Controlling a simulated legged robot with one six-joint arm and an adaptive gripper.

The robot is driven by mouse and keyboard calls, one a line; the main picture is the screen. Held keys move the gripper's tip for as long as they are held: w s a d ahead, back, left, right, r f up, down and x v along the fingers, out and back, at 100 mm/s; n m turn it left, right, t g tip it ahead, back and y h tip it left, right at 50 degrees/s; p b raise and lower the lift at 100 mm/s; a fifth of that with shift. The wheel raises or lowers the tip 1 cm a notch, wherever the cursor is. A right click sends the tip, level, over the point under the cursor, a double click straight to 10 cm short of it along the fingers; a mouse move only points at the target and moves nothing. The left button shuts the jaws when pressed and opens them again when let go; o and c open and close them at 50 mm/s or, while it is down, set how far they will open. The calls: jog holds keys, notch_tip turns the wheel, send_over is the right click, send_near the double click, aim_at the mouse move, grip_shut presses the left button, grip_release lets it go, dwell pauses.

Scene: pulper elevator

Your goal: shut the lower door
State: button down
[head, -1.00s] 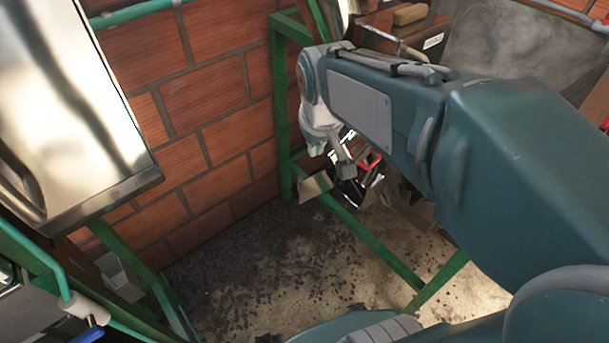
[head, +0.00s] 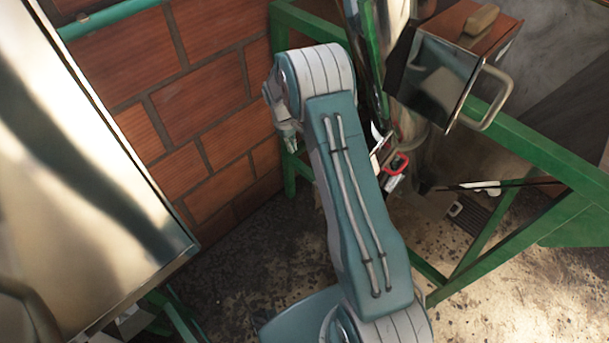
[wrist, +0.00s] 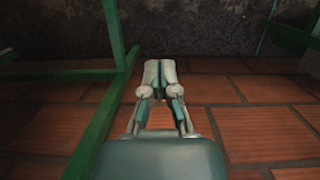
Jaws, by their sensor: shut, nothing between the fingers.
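My gripper (wrist: 158,75) shows in the wrist view with its fingertips together and nothing between them. Brick wall and green frame bars lie behind it there. In the head view only a part of my gripper (head: 289,140) shows, beside the brick wall, left of my raised arm. A small part with a red handle (head: 397,163) sits low behind my arm, right of my gripper and apart from it. I cannot tell whether it belongs to the lower door. No door is clearly seen; my arm hides part of that area.
A metal box (head: 455,70) with a side handle stands at the upper right, by a green frame (head: 530,150). A large shiny metal panel (head: 85,150) fills the left. The brick wall (head: 195,100) is close behind. Dark specks cover the floor (head: 520,295).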

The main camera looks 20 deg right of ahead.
jog(key=s+d+x, duration=0.2)
jog(key=x, duration=1.3)
jog(key=shift+g, duration=0.3)
jog(key=shift+s+r, duration=0.15)
jog(key=shift+s, duration=0.05)
